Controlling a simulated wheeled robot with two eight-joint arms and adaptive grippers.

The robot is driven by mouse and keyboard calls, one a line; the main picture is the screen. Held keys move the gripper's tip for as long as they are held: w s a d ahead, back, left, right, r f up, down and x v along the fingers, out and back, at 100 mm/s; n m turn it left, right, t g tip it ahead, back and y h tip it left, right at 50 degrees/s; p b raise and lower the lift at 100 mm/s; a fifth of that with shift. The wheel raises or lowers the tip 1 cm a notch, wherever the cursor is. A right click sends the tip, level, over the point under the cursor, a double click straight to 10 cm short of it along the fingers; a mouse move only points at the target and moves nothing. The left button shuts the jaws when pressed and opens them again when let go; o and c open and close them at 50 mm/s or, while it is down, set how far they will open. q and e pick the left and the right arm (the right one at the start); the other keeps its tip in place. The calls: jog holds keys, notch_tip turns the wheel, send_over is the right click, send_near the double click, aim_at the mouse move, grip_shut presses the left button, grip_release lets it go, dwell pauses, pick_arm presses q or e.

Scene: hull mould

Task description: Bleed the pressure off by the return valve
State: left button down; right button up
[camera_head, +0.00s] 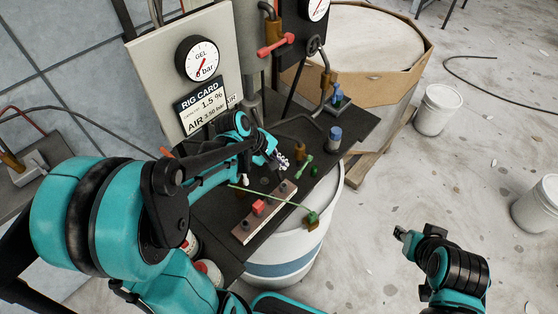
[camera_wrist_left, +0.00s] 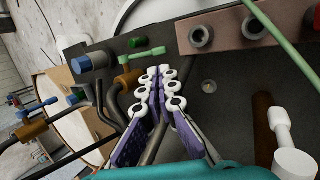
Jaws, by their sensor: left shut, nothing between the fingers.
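My left gripper (camera_head: 280,160) is over the dark bench top, shut and empty. In the left wrist view its fingers (camera_wrist_left: 163,78) are together, with no valve between them. A brass valve (camera_wrist_left: 128,80) with a green lever (camera_wrist_left: 137,62) is just beyond the fingertips; the green lever (camera_head: 304,167) also shows in the head view. A red valve handle (camera_head: 276,44) is on the pipework above. I cannot tell which one is the return valve. My right gripper (camera_head: 402,235) is low at the right, away from the bench.
A metal bar (camera_head: 246,226) with a red block and a thin green rod (camera_head: 270,196) lies near the bench's front. A blue-capped cylinder (camera_head: 334,138) stands behind the green lever. White buckets (camera_head: 437,109) stand on the floor. The floor at right is largely clear.

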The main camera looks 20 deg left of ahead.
aim_at(297, 174)
pick_arm(q)
jog(key=b+x, duration=0.2)
jog(key=x, duration=0.7)
jog(key=f+b, duration=0.3)
jog(key=b, duration=0.1)
jog(key=shift+w+d+f, duration=0.1)
jog(key=shift+w+f, duration=0.05)
jog(key=shift+w, duration=0.15)
jog(key=shift+r, duration=0.25)
jog(key=v, duration=1.1)
jog(key=shift+s+r, duration=0.15)
jog(key=shift+r, duration=0.2)
